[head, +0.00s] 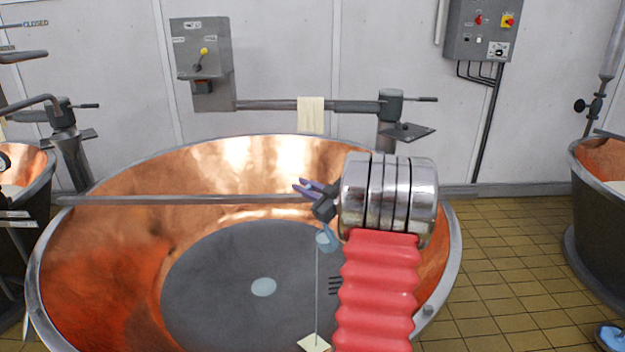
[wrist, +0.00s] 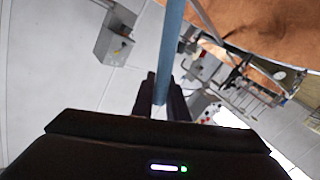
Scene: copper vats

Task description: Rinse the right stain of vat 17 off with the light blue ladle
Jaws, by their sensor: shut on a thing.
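The copper vat (head: 90,262) fills the left and middle of the head view, with a dark grey floor (head: 215,262). I read no number on it. My gripper (head: 303,189) is over the vat, pointing left, shut on the light blue ladle (head: 327,238). The ladle's bowl hangs just below the gripper and looks tilted. A thin pale line, like a stream, runs down from it to a cream square (head: 314,343). In the wrist view the ladle's handle (wrist: 170,45) passes between the fingers (wrist: 160,95). No stain is clearly distinguishable; my arm hides the vat's right side.
A rail with a cream cloth (head: 311,115) runs behind the rim. A control box (head: 203,62) is on the wall. Other vats stand left and right (head: 600,215).

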